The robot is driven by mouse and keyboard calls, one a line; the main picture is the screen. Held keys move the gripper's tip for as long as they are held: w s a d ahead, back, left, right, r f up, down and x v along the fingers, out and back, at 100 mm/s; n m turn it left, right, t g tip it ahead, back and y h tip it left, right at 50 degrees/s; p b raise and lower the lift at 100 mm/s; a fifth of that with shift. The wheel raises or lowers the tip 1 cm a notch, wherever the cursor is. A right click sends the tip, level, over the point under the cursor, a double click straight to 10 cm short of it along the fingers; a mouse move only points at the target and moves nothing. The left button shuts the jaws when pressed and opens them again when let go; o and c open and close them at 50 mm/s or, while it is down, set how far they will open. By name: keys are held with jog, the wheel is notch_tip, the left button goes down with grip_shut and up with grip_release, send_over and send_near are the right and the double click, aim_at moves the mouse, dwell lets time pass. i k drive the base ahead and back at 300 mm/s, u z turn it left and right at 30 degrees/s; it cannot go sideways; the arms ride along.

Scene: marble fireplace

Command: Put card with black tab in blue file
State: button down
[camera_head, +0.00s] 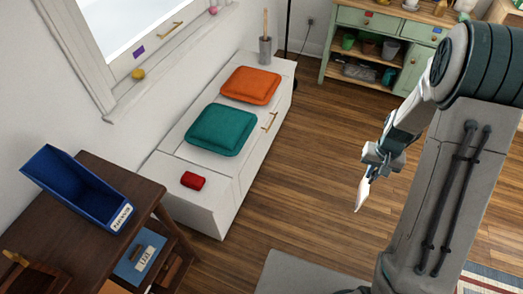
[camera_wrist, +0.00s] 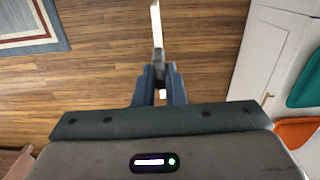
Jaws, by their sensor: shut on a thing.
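My gripper (camera_head: 372,165) is shut on a thin white card (camera_head: 362,194) and holds it in the air over the wooden floor, right of the bench. In the wrist view the card (camera_wrist: 156,25) shows nearly edge-on beyond the fingertips (camera_wrist: 158,68). I cannot make out a black tab on it. The blue file (camera_head: 66,187), an open box with a white label on its front, stands on the dark wooden table at the left. My gripper is far to the right of the file.
The dark table (camera_head: 148,192) has a lower shelf with a blue labelled item (camera_head: 140,257). A white bench (camera_head: 200,215) with teal (camera_head: 221,129) and orange (camera_head: 250,86) cushions and a red object (camera_head: 192,180) runs along the window wall. A green cabinet (camera_head: 385,45) stands behind. Open floor lies between.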

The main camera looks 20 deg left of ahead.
aim_at(100, 208)
jog(key=u, duration=1.5)
